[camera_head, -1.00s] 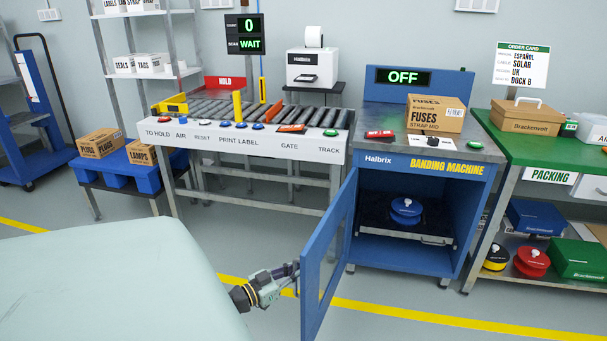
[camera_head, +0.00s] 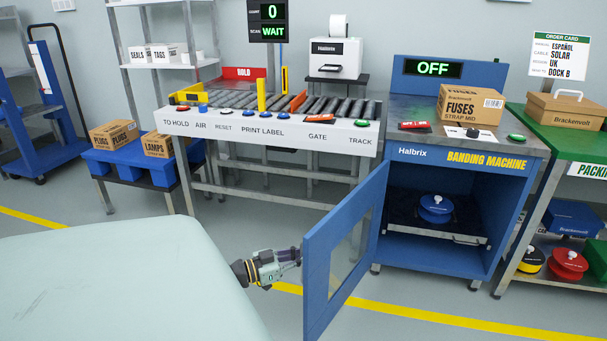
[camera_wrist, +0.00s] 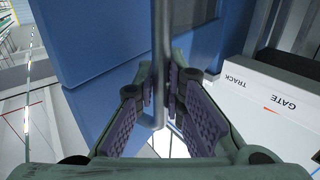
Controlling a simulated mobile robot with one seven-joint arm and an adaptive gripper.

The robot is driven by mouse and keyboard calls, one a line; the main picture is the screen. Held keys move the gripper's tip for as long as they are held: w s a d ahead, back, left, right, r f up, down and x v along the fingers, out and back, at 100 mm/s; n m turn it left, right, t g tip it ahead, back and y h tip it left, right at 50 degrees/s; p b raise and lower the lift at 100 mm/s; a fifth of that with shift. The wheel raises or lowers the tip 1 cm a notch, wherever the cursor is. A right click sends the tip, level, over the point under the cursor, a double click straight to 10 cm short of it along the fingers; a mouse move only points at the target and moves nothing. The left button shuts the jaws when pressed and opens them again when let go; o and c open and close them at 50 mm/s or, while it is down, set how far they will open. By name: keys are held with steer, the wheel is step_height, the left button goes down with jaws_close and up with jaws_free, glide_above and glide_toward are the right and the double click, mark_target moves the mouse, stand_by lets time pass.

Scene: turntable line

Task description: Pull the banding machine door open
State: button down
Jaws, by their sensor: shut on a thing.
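The banding machine (camera_head: 410,154) is a blue cabinet with a steel top and a display reading OFF. Its blue door (camera_head: 345,225), with a window, stands wide open, swung out to the left of the opening. My gripper (camera_head: 298,256) is at the door's free edge, on its outer side. In the wrist view my gripper (camera_wrist: 163,105) is shut on the vertical metal door handle (camera_wrist: 161,55), with the blue door (camera_wrist: 95,40) behind it. In the head view the handle is hidden. A blue reel (camera_head: 436,207) sits on a tray inside the cabinet.
A roller conveyor (camera_head: 310,104) with a labelled button panel (camera_head: 270,131) stands left of the machine. A fuses box (camera_head: 468,107) sits on the machine top. A green packing bench (camera_head: 556,131) stands close on the right. The floor before the cabinet is clear.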

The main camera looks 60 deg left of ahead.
steer(key=shift+s, duration=0.25)
steer(key=c, duration=1.9)
jaws_free()
steer(key=shift+s+a, duration=0.1)
steer(key=shift+c, duration=0.2)
steer(key=shift+o, duration=1.4)
steer(key=s+a, duration=0.1)
steer(key=s, duration=1)
steer(key=shift+s+a, duration=0.3)
steer(key=shift+s, duration=0.05)
